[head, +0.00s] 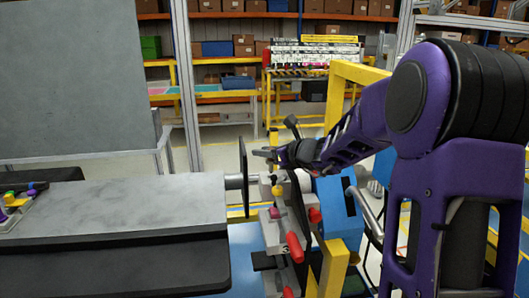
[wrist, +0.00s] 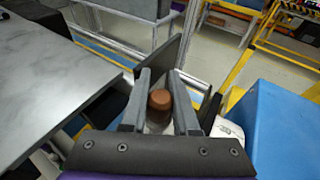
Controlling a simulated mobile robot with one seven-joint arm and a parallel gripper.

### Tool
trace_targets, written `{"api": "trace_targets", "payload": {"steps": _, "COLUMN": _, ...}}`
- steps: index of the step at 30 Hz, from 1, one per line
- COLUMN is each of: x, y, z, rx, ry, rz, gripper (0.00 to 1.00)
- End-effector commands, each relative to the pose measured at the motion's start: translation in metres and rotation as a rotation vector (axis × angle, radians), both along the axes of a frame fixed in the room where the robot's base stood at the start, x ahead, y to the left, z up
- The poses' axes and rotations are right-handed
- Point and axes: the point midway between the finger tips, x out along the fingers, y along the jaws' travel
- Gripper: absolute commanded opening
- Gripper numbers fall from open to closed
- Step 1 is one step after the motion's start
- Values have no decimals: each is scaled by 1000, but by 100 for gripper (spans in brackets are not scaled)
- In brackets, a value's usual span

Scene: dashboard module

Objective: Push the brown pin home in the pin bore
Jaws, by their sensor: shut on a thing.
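The brown pin (wrist: 160,99) shows in the wrist view as a round brown top between my two grey fingers. My gripper (wrist: 161,80) is shut on it; a pale part lies just below the brown top. In the head view my gripper (head: 266,156) is beside the upper end of the grey fixture (head: 271,236), near a dark upright plate. The pin cannot be made out there. The pin bore is hidden in both views, so I cannot tell how deep the pin sits.
A grey-topped table (head: 120,203) lies to the left, with small coloured parts (head: 15,203) at its far left. Red handles (head: 294,247) stick out of the fixture. A blue block (head: 340,208) and yellow frame (head: 335,268) stand close on the right.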

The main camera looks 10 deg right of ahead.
Motion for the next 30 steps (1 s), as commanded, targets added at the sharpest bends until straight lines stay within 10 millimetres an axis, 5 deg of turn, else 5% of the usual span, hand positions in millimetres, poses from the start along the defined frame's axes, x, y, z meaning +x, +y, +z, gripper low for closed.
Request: {"api": "trace_targets", "payload": {"steps": 30, "x": 0, "y": 0, "z": -22, "rx": 0, "ry": 0, "rz": 1, "gripper": 0}}
